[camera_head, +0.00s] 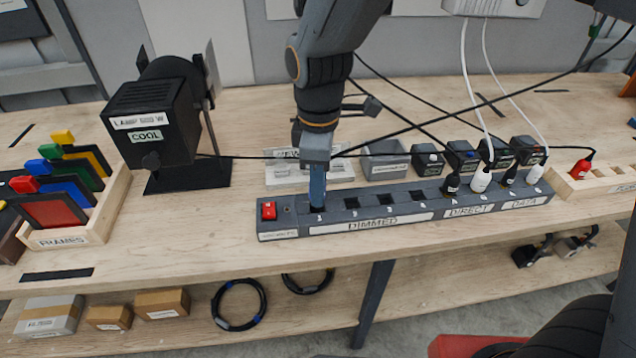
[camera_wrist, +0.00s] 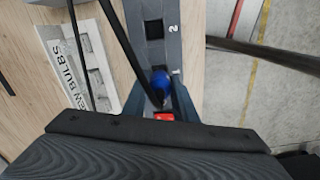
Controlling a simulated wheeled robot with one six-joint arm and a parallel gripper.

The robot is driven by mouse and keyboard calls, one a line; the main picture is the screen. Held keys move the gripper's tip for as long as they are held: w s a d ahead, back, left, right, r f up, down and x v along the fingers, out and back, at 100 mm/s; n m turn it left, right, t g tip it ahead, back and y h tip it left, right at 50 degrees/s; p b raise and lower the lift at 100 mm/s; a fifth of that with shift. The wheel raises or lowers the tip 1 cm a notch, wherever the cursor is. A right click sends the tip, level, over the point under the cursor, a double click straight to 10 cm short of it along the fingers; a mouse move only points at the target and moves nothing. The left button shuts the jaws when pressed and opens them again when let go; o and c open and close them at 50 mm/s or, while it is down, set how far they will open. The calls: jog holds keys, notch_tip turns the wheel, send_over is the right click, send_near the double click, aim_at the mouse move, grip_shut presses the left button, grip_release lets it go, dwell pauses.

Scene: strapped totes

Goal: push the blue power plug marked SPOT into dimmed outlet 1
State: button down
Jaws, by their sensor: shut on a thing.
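The power strip (camera_head: 345,226) lies along the bench, with a row of square dimmed outlets at its left part. My gripper (camera_head: 317,192) points down over the first dimmed outlet, just right of the red switch (camera_head: 269,211). In the wrist view my gripper (camera_wrist: 162,98) is shut on the blue plug (camera_wrist: 161,79), which shows between the fingers beside the printed 1. Dimmed outlet 2 (camera_wrist: 154,29) is empty. The plug's marking is not readable, and its lower end and outlet 1 are hidden, so I cannot tell how deep it sits.
A lamp (camera_head: 155,120) marked COOL stands at left, beside a frames rack (camera_head: 75,234). Boxed bulbs (camera_head: 310,170) and small black adapters stand behind the strip. Dark cables cross behind my arm. Other plugs, including a white one (camera_head: 480,180), fill the strip's right part.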

jog(key=shift+f+b, duration=0.6)
jog(key=shift+f, duration=0.9)
jog(key=c, duration=1.4)
grip_release()
jog(key=shift+o, duration=0.2)
